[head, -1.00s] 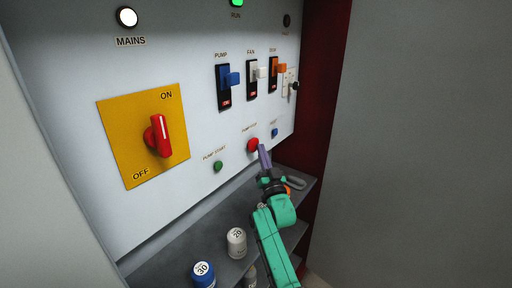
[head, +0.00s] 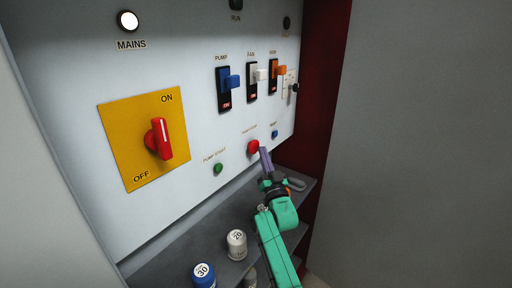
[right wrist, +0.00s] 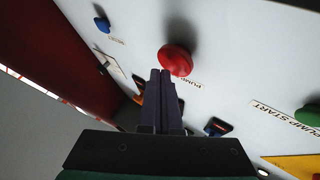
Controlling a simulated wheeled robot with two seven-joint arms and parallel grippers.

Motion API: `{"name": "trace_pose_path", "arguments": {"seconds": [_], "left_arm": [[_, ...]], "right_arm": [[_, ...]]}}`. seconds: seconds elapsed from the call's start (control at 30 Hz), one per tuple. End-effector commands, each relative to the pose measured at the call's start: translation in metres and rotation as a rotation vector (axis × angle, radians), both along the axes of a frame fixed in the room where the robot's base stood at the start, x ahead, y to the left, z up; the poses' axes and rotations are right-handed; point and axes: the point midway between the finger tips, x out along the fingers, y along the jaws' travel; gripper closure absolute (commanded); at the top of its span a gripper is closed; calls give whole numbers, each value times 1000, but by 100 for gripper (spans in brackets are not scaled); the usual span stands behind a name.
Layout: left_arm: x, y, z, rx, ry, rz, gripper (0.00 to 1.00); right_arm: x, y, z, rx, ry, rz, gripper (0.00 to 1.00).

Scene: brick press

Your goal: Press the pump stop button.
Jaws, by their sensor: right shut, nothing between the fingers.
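The red pump stop button (head: 253,147) is a round mushroom button low on the pale panel, and it also shows large in the right wrist view (right wrist: 175,60). My right gripper (head: 264,153) is shut and empty, its purple fingers together. In the right wrist view its fingertips (right wrist: 161,74) are close beside the red button; I cannot tell whether they touch it. The label by the button reads PUMP STOP only faintly. The run lamp (head: 236,4) at the top is dark. My left gripper is not in view.
The green pump start button (head: 218,168) is left of the red one, and a small blue button (head: 275,134) is to its right. A red rotary switch (head: 159,139) sits on a yellow plate. Below, a grey shelf (head: 205,237) holds white and blue capped containers.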

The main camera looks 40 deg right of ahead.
Motion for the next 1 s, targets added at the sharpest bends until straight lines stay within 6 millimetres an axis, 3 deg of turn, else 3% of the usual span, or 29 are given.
{"name": "trace_pose_path", "arguments": {"seconds": [0.43, 1.0], "left_arm": [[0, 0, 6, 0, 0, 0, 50], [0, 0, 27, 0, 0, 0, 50]], "right_arm": [[-9, -3, 1, -1, 2, -2, 100], [-54, -16, 1, 0, 0, 0, 100]]}}
